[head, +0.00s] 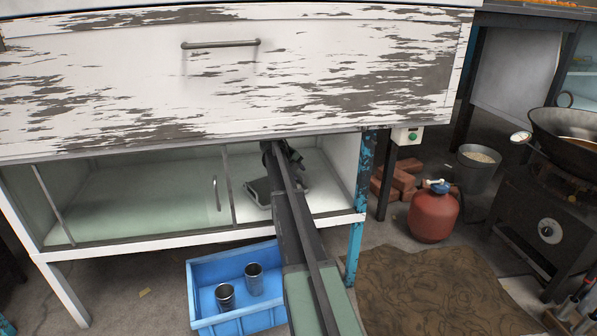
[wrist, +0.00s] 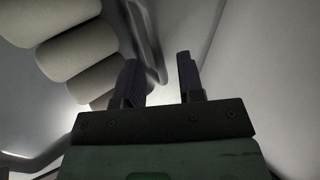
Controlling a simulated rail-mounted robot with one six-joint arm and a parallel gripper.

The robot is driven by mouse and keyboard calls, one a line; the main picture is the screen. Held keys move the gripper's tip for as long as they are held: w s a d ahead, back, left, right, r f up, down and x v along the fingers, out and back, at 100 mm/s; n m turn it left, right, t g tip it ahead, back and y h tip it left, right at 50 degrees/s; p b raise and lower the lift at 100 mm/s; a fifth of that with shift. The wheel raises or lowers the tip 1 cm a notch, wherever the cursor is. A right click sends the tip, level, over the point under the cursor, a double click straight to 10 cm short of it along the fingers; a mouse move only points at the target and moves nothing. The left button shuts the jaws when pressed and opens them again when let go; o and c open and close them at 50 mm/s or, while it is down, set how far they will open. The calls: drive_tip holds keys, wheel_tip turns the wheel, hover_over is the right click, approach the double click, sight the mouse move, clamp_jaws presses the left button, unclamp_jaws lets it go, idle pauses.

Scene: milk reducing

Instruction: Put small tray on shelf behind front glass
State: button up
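The lower cabinet has a sliding front glass (head: 140,200) with a grey handle, covering the left and middle of the shelf. The right section is open. A small grey tray (head: 257,191) sits low in that open section, just right of the glass edge, partly hidden by my arm. My gripper (head: 281,158) is inside the opening, above and slightly right of the tray, largely hidden by my arm. In the wrist view my gripper (wrist: 159,78) has its two dark fingers apart. A grey rim shows beyond and between them; I cannot tell whether they touch it.
Several pale rounded forms (wrist: 75,50) show left in the wrist view. A blue crate (head: 240,290) with two metal cups stands below the shelf. The drawer front (head: 230,75) overhangs the opening, and a blue post (head: 358,220) bounds it at right.

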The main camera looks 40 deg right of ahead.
drive_tip(key=a, duration=1.1)
drive_tip(key=shift+w+a, duration=0.35)
drive_tip(key=shift+a, duration=0.05)
drive_tip(key=shift+c, duration=0.3)
